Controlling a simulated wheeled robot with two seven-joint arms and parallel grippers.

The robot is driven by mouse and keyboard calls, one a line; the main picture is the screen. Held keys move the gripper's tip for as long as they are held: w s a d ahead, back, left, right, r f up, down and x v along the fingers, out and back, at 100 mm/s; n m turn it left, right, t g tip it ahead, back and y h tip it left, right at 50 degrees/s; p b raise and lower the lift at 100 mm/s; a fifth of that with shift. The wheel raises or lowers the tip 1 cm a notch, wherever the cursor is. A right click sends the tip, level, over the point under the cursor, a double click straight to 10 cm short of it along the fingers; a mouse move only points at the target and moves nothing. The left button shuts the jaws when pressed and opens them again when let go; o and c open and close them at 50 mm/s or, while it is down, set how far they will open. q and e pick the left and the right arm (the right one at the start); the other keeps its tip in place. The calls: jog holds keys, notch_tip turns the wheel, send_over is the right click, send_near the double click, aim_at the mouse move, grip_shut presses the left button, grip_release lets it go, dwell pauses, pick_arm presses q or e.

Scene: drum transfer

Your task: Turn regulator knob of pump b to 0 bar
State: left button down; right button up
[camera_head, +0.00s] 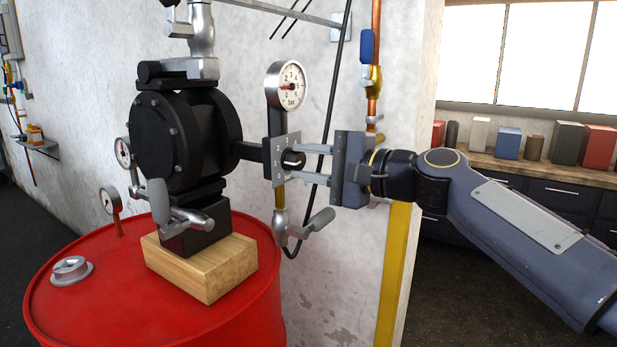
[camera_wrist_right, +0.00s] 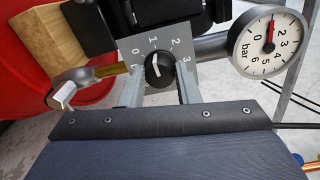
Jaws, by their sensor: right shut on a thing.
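The black regulator knob (camera_head: 291,158) sits on a grey scale plate (camera_head: 279,172) at the right side of the black pump (camera_head: 180,140). No letter on the pump is readable. My right gripper (camera_head: 298,162) is shut on the knob, one finger on each side. In the right wrist view the knob (camera_wrist_right: 158,70) sits between the fingers. My left gripper is not in view.
The pump stands on a wooden block (camera_head: 210,265) on a red drum (camera_head: 60,310). A silver valve handle (camera_head: 318,222) hangs below the plate. Black hoses, a copper pipe (camera_head: 375,60) and a white wall lie close behind my gripper.

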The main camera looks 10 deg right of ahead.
jog(key=n+b, duration=0.1)
jog(key=n, duration=0.1)
jog(key=n+b, duration=0.2)
jog(key=shift+f, duration=0.35)
jog(key=shift+r+n+b, duration=0.1)
jog(key=shift+n+b, duration=1.3)
jog(key=shift+n, duration=0.6)
jog(key=o, duration=1)
jog(key=shift+r, duration=0.1)
jog(key=shift+t, duration=0.3)
jog(key=b+v, duration=0.1)
jog(key=v, duration=0.6)
jog(key=shift+s+d+b, duration=0.25)
jog(key=shift+s+b, duration=0.05)
